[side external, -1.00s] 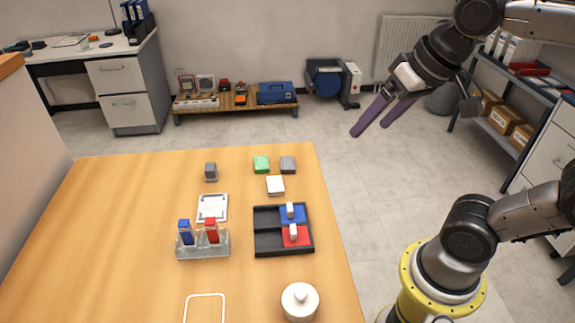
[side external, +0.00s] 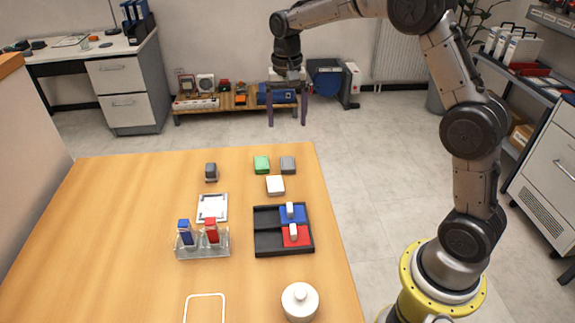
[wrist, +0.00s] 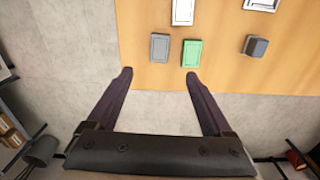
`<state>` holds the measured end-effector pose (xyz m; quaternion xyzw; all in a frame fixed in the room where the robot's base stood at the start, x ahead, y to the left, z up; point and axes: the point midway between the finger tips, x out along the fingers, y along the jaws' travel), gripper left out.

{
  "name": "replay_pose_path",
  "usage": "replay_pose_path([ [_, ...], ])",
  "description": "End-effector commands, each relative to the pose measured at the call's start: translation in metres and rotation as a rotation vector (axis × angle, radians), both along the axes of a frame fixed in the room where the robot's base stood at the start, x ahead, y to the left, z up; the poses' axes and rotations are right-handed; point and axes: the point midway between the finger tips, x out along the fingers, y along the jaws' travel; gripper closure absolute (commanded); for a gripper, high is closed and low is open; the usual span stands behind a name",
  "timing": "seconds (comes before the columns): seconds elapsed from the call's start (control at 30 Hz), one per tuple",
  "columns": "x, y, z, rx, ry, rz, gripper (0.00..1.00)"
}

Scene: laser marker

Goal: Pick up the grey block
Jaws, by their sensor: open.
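A flat grey block (side external: 288,165) lies near the far right corner of the wooden table, just right of a green block (side external: 262,165). In the wrist view the grey block (wrist: 160,47) is close to the table edge, left of the green block (wrist: 192,53). My gripper (side external: 287,122) points down with its fingers spread and empty, above the far end of the table. In the wrist view my gripper's (wrist: 159,75) fingertips are apart, and the grey block shows beyond them, not between them.
A white block (side external: 275,185) lies close in front of the grey and green blocks. A dark grey object (side external: 211,172) stands to the left. A black tray (side external: 266,242), a clear rack (side external: 203,250) and a white lidded pot (side external: 300,302) are nearer. The table's left side is clear.

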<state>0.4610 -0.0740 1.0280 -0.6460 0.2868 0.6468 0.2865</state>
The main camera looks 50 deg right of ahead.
Motion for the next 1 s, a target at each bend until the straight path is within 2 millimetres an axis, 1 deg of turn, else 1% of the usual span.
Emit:
replay_pose_path([
  [0.17, -0.002, -0.001, -0.028, 0.000, 0.006, -0.001, 0.15],
  [0.3, -0.001, -0.001, -0.055, 0.001, 0.005, -0.001, 0.15],
  [0.4, -0.001, -0.001, -0.069, 0.000, 0.003, -0.001, 0.15],
  [0.5, -0.001, -0.001, -0.079, 0.001, 0.001, 0.000, 0.15],
  [0.67, 0.000, -0.001, -0.088, 0.000, 0.001, 0.000, 0.15],
  [0.9, 0.002, -0.004, -0.121, 0.000, 0.003, -0.001, 0.15],
  [1.0, 0.002, -0.004, -0.131, 0.000, 0.001, 0.000, 0.15],
])
